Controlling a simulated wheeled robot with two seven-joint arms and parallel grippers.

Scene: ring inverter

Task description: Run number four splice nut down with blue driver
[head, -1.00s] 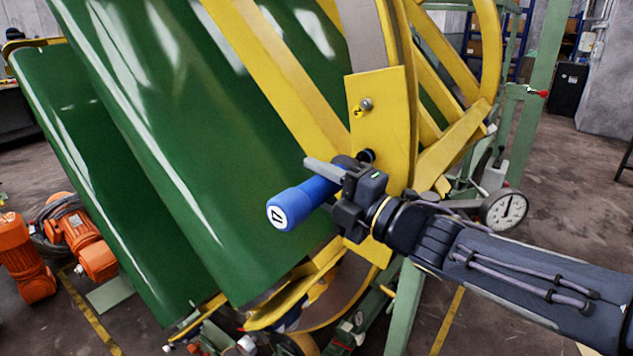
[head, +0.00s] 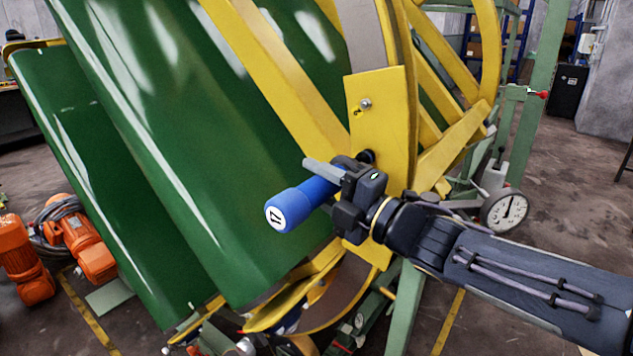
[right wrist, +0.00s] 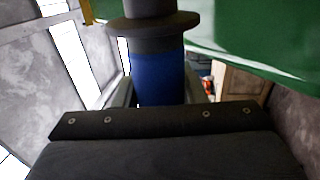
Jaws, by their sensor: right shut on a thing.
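The blue driver (head: 300,206) has a white end cap marked 17. My right gripper (head: 345,190) is shut around its handle, which also shows between the fingers in the right wrist view (right wrist: 158,80). The driver's dark front end points at the yellow splice plate (head: 378,120), at a dark stud or nut (head: 366,156) low on it. I cannot tell whether the socket sits on that nut, as the gripper covers the join. A second bolt (head: 365,104) shows higher on the plate beside a small yellow tag, whose number is too small to read. My left gripper is not in view.
The large green drum panels (head: 200,130) fill the left, close to the driver. Yellow ring beams (head: 450,150) and a green post (head: 535,95) stand to the right. A round dial (head: 504,211) is behind my arm. Orange motors (head: 75,235) sit on the floor at left.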

